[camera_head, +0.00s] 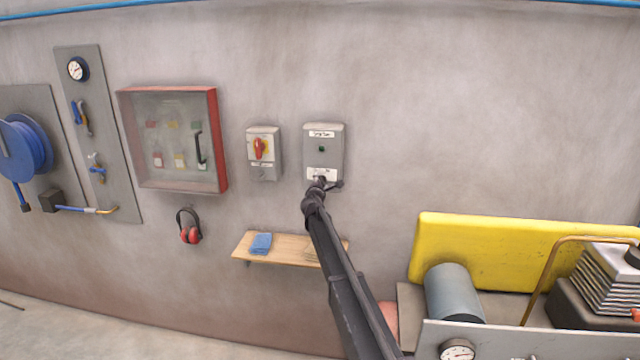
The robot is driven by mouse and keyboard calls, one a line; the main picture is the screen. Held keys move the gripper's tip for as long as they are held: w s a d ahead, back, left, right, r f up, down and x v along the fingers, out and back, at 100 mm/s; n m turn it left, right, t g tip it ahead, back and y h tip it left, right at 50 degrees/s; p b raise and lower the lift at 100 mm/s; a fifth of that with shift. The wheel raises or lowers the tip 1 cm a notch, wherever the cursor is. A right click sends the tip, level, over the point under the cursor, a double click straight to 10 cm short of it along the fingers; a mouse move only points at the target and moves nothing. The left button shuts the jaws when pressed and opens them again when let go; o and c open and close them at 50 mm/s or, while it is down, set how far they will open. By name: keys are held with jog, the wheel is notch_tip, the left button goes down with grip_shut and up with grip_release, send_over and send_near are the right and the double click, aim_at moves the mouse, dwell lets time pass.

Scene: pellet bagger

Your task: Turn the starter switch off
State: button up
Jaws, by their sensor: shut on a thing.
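A grey wall box (323,160) has a white label at its top, a small green round lamp or button in its middle and a white plate at its lower front. My gripper (322,182) is at that lower plate, at the end of my dark arm reaching up from below. It is shut on the starter switch there, which it mostly hides. I cannot tell the switch's position or read the labels.
A red-edged glazed cabinet (215,140) hangs left of the boxes, with red ear defenders (190,227) below. A wooden shelf (285,249) with a blue cloth (261,244) is under the boxes, partly behind my arm. A yellow panel (510,250) stands at right.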

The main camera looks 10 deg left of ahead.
jog(key=shift+w, duration=0.1)
jog(key=o, duration=1.1)
jog(key=shift+s, duration=0.25)
jog(key=s, duration=1.1)
jog(key=shift+s+a, duration=0.25)
jog(key=shift+s, duration=0.1)
